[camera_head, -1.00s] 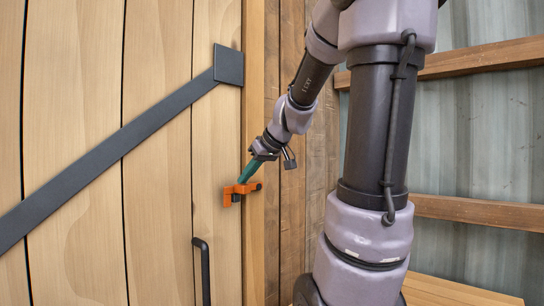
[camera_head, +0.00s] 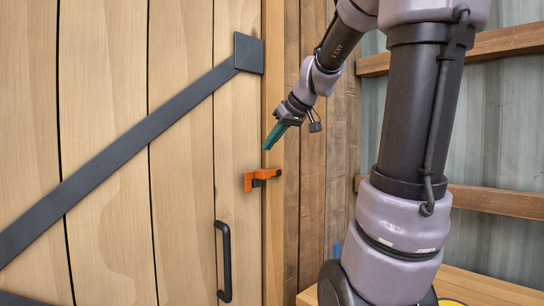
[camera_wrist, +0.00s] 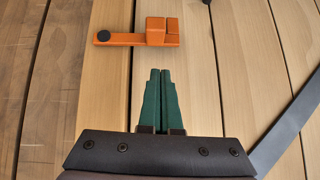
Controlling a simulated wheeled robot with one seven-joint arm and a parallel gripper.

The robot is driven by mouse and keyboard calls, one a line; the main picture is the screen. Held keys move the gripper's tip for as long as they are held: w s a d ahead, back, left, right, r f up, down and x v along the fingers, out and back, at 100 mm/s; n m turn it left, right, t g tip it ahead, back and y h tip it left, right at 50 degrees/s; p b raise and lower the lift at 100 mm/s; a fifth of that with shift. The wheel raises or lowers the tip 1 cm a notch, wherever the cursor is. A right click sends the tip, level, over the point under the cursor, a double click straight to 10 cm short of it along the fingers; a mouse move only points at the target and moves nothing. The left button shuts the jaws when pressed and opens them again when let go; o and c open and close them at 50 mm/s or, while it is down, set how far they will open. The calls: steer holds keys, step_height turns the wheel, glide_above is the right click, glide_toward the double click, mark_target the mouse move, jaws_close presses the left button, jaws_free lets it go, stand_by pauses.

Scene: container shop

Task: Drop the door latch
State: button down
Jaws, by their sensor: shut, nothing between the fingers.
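The orange door latch (camera_head: 262,177) shows in the head view at the seam between the wooden door (camera_head: 180,150) and its post. Its bar lies about level, from a dark pivot on the post across to an orange catch on the door. In the wrist view the latch (camera_wrist: 130,39) shows with its bar end at the two-part catch (camera_wrist: 162,30). My gripper (camera_head: 266,148) points down just above the latch, apart from it. Its green fingers (camera_wrist: 160,71) are shut and empty, with a gap to the bar in the wrist view.
A black pull handle (camera_head: 225,262) is on the door below the latch. A dark diagonal strap (camera_head: 130,145) crosses the door. Wooden rails (camera_head: 500,200) and a corrugated wall stand at right, with a wooden ledge (camera_head: 470,285) below.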

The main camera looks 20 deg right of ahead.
steer(key=v, duration=0.7)
steer(key=shift+s+r, duration=0.15)
steer(key=shift+s, duration=0.05)
steer(key=shift+a, duration=0.15)
